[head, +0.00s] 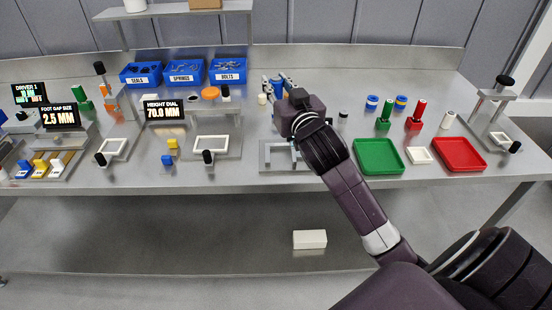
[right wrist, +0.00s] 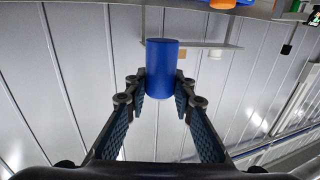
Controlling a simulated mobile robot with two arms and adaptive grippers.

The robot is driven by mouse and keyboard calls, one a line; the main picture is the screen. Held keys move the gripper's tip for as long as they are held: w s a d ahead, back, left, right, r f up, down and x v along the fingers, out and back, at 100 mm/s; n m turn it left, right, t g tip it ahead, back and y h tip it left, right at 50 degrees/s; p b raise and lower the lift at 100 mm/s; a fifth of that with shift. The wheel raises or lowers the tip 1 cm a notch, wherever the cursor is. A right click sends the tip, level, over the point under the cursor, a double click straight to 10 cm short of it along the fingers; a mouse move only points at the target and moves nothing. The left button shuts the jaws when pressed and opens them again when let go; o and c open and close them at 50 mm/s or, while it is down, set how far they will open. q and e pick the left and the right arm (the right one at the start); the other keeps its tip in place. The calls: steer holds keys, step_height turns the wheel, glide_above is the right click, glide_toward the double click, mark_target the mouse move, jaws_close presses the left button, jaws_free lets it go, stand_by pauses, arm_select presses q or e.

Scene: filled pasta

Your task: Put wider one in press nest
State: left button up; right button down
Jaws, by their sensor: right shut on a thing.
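My right gripper (head: 272,88) reaches over the middle of the bench and is shut on a blue cylinder. In the right wrist view the blue cylinder (right wrist: 161,68) is held between the two fingertips (right wrist: 160,88), clear of the bench. In the head view the fingers and arm hide most of it. Below the gripper, a grey fixture with a light frame (head: 268,154) is partly covered by my arm. I cannot tell which is the press nest. My left gripper is out of view.
A green tray (head: 378,170) and a red tray (head: 460,168) lie at the front right. Small green (head: 384,115) and red (head: 416,115) upright pieces stand behind them. Blue bins (head: 185,72) line the back. A display (head: 164,110) reads 70.0 MM.

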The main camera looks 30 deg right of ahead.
steer(key=shift+f, duration=0.1)
step_height(320, 180, down, 20)
steer(key=shift+r+b, duration=0.25)
steer(key=shift+b, duration=0.15)
steer(key=c, duration=1.7)
jaws_free()
steer(key=shift+o, duration=0.2)
